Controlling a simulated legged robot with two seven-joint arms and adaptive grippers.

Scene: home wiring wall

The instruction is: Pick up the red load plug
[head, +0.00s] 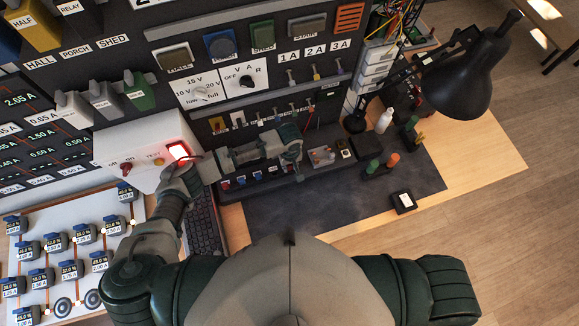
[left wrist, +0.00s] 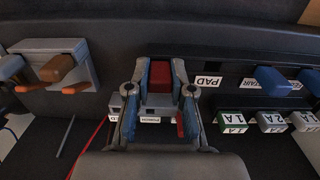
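The red load plug (left wrist: 160,76) shows in the left wrist view, in the dark rack beside a PAD label. My left gripper (left wrist: 160,82) has one finger on each side of it. The pads sit right against its sides, with no clear gap. In the head view my left gripper (head: 298,172) reaches down to the lower rack at the desk's back edge, and the red plug is hidden behind it. Whether the plug is still seated is not clear. My right gripper is out of view.
A grey holder with an orange-brown plug (left wrist: 58,68) is on the other side. A white box with a lit red button (head: 178,151) is by my left arm. The dark mat (head: 330,200) has free room.

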